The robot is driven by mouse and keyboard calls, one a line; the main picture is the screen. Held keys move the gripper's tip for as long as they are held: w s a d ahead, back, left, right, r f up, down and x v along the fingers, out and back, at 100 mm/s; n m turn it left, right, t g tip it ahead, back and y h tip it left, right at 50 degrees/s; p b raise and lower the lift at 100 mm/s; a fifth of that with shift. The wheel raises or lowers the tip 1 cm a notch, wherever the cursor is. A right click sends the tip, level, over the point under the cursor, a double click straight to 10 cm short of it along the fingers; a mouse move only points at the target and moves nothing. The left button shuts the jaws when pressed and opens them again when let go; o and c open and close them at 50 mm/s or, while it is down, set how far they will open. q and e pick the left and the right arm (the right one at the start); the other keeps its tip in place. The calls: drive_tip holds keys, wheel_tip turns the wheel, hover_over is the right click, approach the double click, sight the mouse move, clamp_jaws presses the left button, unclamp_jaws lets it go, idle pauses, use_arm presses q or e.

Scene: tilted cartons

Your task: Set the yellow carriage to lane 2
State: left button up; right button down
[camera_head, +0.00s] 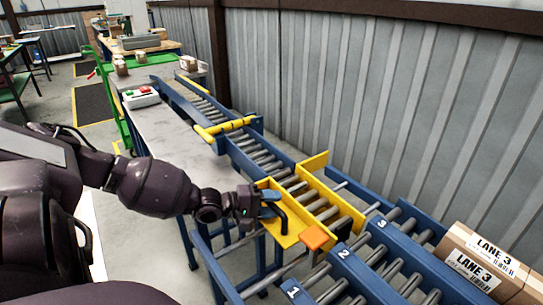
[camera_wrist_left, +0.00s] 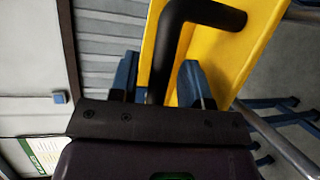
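The yellow carriage (camera_head: 287,229) sits on the cross rails at the end of the roller conveyor, with rollers between its two yellow side walls. An orange block (camera_head: 315,236) on its near corner is close to the number 2 label (camera_head: 344,253); I cannot tell whether the carriage lines up exactly with lane 2. Its black handle (camera_wrist_left: 160,60) stands on the near wall. My left gripper (camera_head: 268,203) is at this handle. In the left wrist view, its blue fingers (camera_wrist_left: 158,85) stand either side of the handle bar, with gaps showing. My right gripper is not in view.
Labels 1 (camera_head: 293,291) and 3 (camera_head: 382,222) mark the neighbouring lanes. A carton (camera_head: 495,262) marked LANE 3 lies at the right. A yellow bar (camera_head: 230,126) crosses the conveyor upstream. A button box (camera_head: 140,97) stands on the grey table (camera_head: 175,140). A corrugated wall runs behind.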

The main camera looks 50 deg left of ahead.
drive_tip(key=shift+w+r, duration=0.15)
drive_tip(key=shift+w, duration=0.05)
use_arm(q)
drive_tip(key=shift+s+a+r, duration=0.15)
drive_tip(key=shift+s, duration=0.15)
drive_tip(key=p+v, duration=0.3)
drive_tip(key=v, duration=0.7)
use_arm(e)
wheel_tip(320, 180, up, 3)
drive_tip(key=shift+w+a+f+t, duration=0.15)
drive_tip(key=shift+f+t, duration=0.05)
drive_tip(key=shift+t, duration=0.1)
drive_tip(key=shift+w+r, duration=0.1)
